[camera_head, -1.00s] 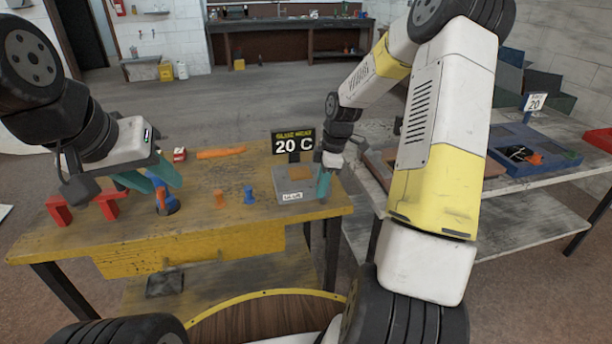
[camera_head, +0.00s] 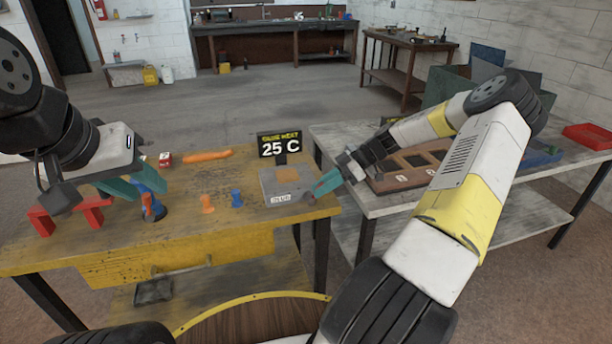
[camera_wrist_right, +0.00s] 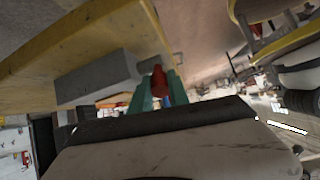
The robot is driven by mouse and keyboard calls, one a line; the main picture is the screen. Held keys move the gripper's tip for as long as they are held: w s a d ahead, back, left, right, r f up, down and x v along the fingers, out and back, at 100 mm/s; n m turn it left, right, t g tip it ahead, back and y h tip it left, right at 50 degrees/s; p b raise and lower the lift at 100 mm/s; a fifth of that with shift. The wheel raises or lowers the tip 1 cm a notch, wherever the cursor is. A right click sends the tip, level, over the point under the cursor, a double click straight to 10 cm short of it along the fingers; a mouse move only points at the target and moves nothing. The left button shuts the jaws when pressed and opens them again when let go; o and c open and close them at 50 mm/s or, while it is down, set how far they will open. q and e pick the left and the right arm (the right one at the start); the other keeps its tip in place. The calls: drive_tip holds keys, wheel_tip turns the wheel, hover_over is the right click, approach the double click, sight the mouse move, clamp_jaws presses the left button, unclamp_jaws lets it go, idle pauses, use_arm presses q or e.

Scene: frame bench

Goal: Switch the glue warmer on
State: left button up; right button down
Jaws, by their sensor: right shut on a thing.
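The glue warmer (camera_head: 272,180) is a grey box with an orange-brown top patch at the right end of the yellow bench. Its display sign (camera_head: 280,146) reads 25 C. My right gripper (camera_head: 314,191) is at the box's right side. In the right wrist view its green fingers (camera_wrist_right: 157,98) are shut on a red knob (camera_wrist_right: 158,80) beside the grey box (camera_wrist_right: 95,78). How the knob joins the box is hard to see. My left gripper (camera_head: 134,187) hangs over the left of the bench, its teal fingers apart, close to a blue and orange object (camera_head: 152,207).
Red blocks (camera_head: 65,213), an orange piece (camera_head: 207,155), small orange (camera_head: 207,204) and blue (camera_head: 236,198) pegs stand or lie on the bench. A second table (camera_head: 385,205) on the right holds a brown compartment tray (camera_head: 412,168). The bench's front middle is clear.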

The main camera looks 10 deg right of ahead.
drive_tip(key=shift+d+f+y, duration=0.15)
drive_tip(key=shift+f+y, duration=0.05)
drive_tip(key=shift+y, duration=0.1)
drive_tip(key=c, duration=1.5)
unclamp_jaws()
drive_tip(key=v, duration=0.7)
drive_tip(key=shift+d+r, duration=0.25)
drive_tip(key=shift+d, duration=0.1)
drive_tip(key=shift+a, duration=0.1)
